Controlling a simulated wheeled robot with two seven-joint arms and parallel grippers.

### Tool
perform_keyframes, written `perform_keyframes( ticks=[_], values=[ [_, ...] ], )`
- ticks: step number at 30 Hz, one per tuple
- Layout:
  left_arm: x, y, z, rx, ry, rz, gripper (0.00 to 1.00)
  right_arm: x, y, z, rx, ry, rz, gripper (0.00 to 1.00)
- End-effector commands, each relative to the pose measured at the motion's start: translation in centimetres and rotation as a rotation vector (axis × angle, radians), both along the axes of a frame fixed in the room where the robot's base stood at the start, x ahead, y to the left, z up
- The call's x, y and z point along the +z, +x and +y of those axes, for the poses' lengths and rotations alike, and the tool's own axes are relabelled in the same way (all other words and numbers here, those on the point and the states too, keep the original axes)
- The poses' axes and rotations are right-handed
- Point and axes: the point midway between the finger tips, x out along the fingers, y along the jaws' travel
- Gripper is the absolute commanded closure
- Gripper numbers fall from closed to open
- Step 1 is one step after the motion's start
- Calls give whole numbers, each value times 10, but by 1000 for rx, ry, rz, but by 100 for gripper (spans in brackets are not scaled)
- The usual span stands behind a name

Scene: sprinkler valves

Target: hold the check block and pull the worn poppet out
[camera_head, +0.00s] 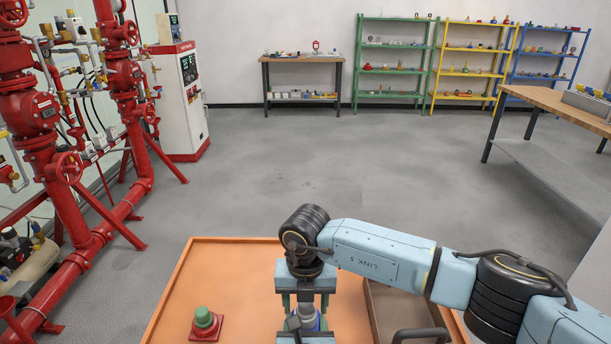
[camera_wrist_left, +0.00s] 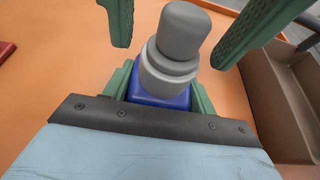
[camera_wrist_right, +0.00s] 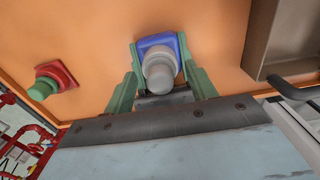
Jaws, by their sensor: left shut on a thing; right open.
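The check block (camera_wrist_left: 158,92) is blue and stands on an orange surface. A grey stepped cylinder, apparently the worn poppet (camera_wrist_left: 182,32), stands up out of it. Both show in the right wrist view, the block (camera_wrist_right: 157,42) and the poppet (camera_wrist_right: 160,68). My left gripper (camera_wrist_left: 160,88) is shut on the block low down. My right gripper (camera_wrist_right: 161,78) is open. Its fingers are either side of the poppet, apart from it in the left wrist view. In the head view the right gripper (camera_head: 304,302) points down and largely hides block and poppet.
A red base with a green cap (camera_head: 204,318) stands left on the orange surface (camera_head: 240,262). A brown open bin (camera_head: 385,310) lies to the right, close to my right arm. Red pipework (camera_head: 120,100) stands at left. Shelves and a workbench (camera_head: 565,105) are farther off.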

Motion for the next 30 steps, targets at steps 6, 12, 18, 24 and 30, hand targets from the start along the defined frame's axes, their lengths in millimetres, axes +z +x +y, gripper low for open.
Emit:
perform_keyframes(
  ticks=[6,12,18,24,30],
  values=[
    [-1,0,0,0,1,2,71,-15,-1,0,2,-1,1,44],
    [-1,0,0,0,1,2,71,-17,0,0,2,-1,0,44],
    [-1,0,0,0,1,2,71,-17,0,0,2,-1,0,54],
    [-1,0,0,0,1,2,71,-17,0,0,2,-1,0,80],
    [-1,0,0,0,1,2,71,-17,0,0,1,0,0,53]
  ],
)
